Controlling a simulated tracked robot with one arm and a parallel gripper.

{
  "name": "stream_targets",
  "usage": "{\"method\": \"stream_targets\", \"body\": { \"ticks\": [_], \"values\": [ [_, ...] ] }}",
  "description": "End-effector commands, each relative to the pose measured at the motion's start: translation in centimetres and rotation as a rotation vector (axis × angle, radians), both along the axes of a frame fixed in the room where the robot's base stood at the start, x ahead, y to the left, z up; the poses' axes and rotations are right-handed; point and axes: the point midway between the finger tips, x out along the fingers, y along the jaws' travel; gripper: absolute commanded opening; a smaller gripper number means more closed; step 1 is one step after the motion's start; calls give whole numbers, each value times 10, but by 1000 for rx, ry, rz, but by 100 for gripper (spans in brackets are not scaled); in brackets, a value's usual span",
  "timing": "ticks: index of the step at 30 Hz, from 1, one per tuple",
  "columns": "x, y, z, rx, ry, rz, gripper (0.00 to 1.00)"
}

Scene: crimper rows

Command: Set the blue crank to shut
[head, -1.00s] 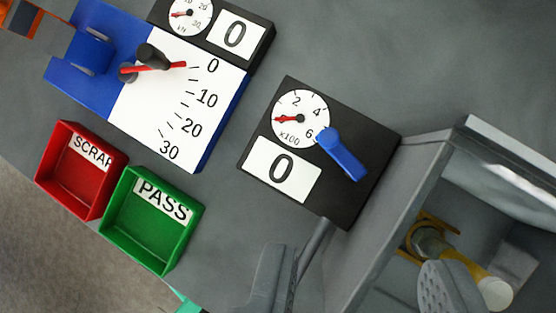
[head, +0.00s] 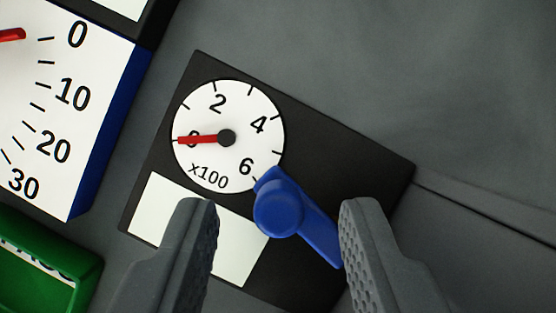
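The blue crank (head: 299,218) is mounted on a black panel (head: 330,165). Its round hub is at the upper left and its arm slants down to the right. My gripper (head: 279,215) is open, with one grey finger on each side of the crank. The right finger is close to the tip of the crank's arm; I cannot tell if they touch. A white round dial (head: 228,112) marked x100 sits above the crank, its red needle at 0. A white display plate (head: 160,205) below the dial is partly hidden by the left finger, and no digit shows on it.
A white scale board (head: 60,130) with a blue side and a red pointer stands at the left. A green bin (head: 40,285) is at the lower left. A grey edge (head: 480,205) runs along the right. Grey surface is clear at the top.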

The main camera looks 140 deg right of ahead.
Motion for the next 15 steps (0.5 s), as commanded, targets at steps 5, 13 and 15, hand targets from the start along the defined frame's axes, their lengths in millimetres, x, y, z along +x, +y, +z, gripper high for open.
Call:
{"method": "stream_targets", "body": {
  "ticks": [5, 13, 15],
  "values": [
    [3, 3, -11, -1, 2, 0, 37],
    [3, 4, -12, 0, 1, 0, 37],
    [3, 4, -12, 1, 1, 0, 26]
  ]
}}
